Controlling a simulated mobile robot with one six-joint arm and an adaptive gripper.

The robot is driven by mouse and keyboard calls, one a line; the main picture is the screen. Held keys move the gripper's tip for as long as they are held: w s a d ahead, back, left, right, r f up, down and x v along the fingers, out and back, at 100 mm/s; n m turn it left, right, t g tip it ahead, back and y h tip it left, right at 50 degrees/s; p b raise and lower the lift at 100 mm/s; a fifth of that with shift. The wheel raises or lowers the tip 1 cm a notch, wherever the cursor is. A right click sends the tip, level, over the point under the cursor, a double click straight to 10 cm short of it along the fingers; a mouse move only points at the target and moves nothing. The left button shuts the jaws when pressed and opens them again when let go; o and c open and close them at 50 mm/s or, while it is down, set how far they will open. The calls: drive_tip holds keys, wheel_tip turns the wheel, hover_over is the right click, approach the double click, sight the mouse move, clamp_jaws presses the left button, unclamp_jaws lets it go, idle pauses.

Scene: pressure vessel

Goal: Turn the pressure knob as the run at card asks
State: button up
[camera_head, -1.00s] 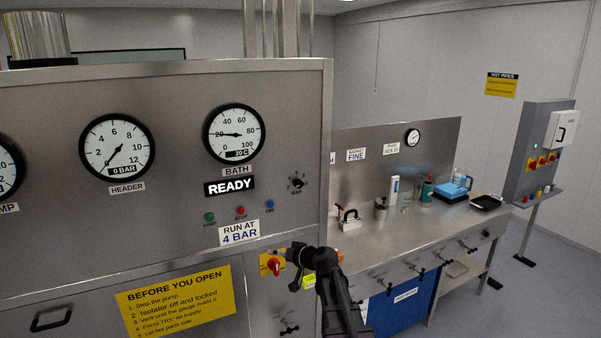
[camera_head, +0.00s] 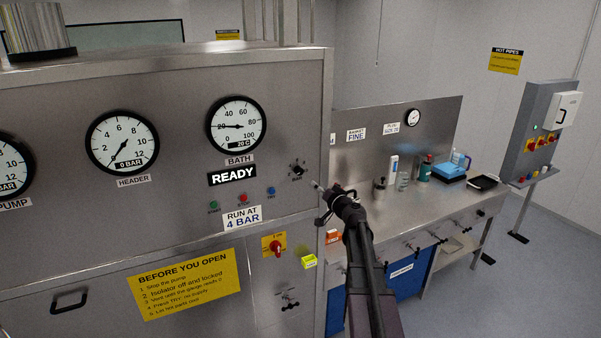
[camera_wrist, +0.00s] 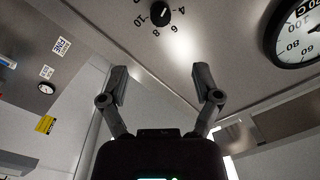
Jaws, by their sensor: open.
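The pressure knob (camera_head: 297,167) is a small black knob on the steel panel, right of the READY display (camera_head: 231,176). In the wrist view the knob (camera_wrist: 160,13) is at the top, ringed by numbers including 4, 8 and 10; I cannot tell its pointer setting. The card (camera_head: 242,218) below the display says RUN AT 4 BAR. My gripper (camera_head: 321,197) is below and right of the knob in the head view, by the panel's right edge. In the wrist view its fingers (camera_wrist: 160,82) are spread apart and empty, and the knob lies beyond them.
The header gauge (camera_head: 122,142) reads about 0 bar and the bath gauge (camera_head: 236,125) about 20 C. Several coloured buttons (camera_head: 243,198) sit under the display. A red isolator (camera_head: 275,247) is lower on the panel. A steel bench (camera_head: 425,205) with bottles and a blue box stands at right.

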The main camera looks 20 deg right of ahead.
sight(301, 172)
drive_tip(key=shift+w, duration=0.1)
drive_tip(key=w, duration=0.4)
drive_tip(key=w+a, duration=0.1)
drive_tip(key=w, duration=0.8)
drive_tip(key=shift+w+a, duration=0.2)
drive_tip(key=shift+w, duration=0.1)
drive_tip(key=shift+d, duration=0.1)
clamp_jaws()
